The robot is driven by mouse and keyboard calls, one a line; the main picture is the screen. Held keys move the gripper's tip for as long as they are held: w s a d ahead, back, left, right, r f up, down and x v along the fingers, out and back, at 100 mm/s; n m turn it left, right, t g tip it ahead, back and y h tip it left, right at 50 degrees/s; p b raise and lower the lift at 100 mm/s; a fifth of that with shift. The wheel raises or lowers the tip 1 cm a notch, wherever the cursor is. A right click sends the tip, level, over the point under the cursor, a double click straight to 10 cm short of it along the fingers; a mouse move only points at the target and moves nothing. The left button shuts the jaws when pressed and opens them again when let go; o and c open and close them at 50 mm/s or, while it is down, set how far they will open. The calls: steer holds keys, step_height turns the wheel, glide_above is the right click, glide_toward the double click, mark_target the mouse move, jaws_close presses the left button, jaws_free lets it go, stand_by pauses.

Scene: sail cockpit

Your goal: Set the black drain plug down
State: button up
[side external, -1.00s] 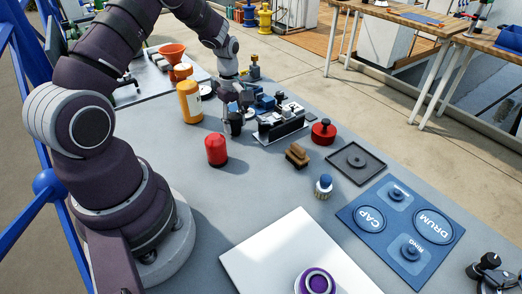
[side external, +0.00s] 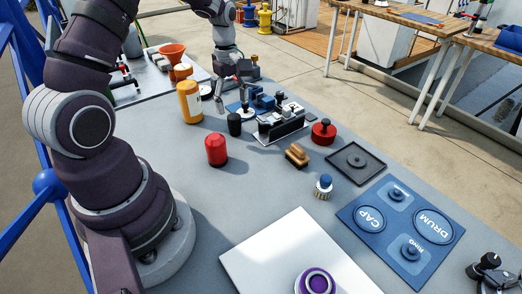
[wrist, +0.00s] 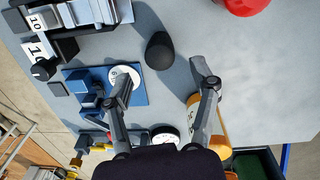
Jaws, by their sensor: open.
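The black drain plug (side external: 234,124) stands upright on the grey bench top, left of the small black fixture. In the wrist view the plug (wrist: 159,52) is a dark rounded shape on bare bench, just beyond my fingertips. My gripper (side external: 231,99) is above and behind the plug, apart from it. Its two fingers are spread and empty, and they also show in the wrist view (wrist: 163,76).
A blue fixture (wrist: 95,92) with a white disc lies beside the plug. A numbered black block (side external: 283,124) is to its right. An orange bottle (side external: 190,102) stands to the left and a red cylinder (side external: 216,150) stands nearer. Bench around the plug's front is clear.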

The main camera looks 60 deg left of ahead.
mark_target(233, 116)
steer(key=s+d+r+m+t, duration=0.35)
steer(key=d+r+m, duration=0.65)
steer(key=r, duration=0.4)
steer(key=s+d+m+t, duration=0.1)
steer(key=s+d+m, duration=0.4)
steer(key=m, duration=0.4)
steer(key=shift+s+d+f+m+t, duration=0.25)
steer(key=shift+s+m+t, duration=0.15)
steer(key=shift+s, duration=0.5)
